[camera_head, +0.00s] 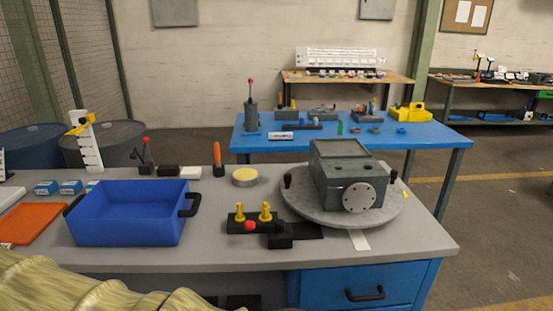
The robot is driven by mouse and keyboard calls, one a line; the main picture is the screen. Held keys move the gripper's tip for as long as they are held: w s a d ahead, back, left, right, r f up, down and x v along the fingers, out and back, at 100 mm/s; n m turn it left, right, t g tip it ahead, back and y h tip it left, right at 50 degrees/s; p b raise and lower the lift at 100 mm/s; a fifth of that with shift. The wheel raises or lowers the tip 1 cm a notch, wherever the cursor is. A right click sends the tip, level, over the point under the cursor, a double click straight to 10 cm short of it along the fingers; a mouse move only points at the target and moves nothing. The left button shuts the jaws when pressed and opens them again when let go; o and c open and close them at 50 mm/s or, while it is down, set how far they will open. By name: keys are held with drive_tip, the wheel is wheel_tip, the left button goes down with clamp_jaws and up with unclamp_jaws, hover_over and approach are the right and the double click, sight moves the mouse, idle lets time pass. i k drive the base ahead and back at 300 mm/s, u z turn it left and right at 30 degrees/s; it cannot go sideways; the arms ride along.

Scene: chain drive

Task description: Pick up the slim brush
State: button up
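An upright tool with an orange handle and a dark lower part (217,158) stands at the back of the grey workbench (225,222). It may be the slim brush, but I cannot tell for certain at this size. It stands between a small white block and a round tin with a pale yellow top (244,177). My gripper is not in view.
A blue bin (128,228) with black handles stands at front left, beside an orange tray (30,222). A black fixture with yellow pins (250,222) sits mid-bench. A grey housing (350,178) rests on a round turntable (300,208) at right. A blue table (420,140) stands behind.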

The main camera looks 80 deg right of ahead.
sight(216, 146)
drive_tip(key=z, duration=1.8)
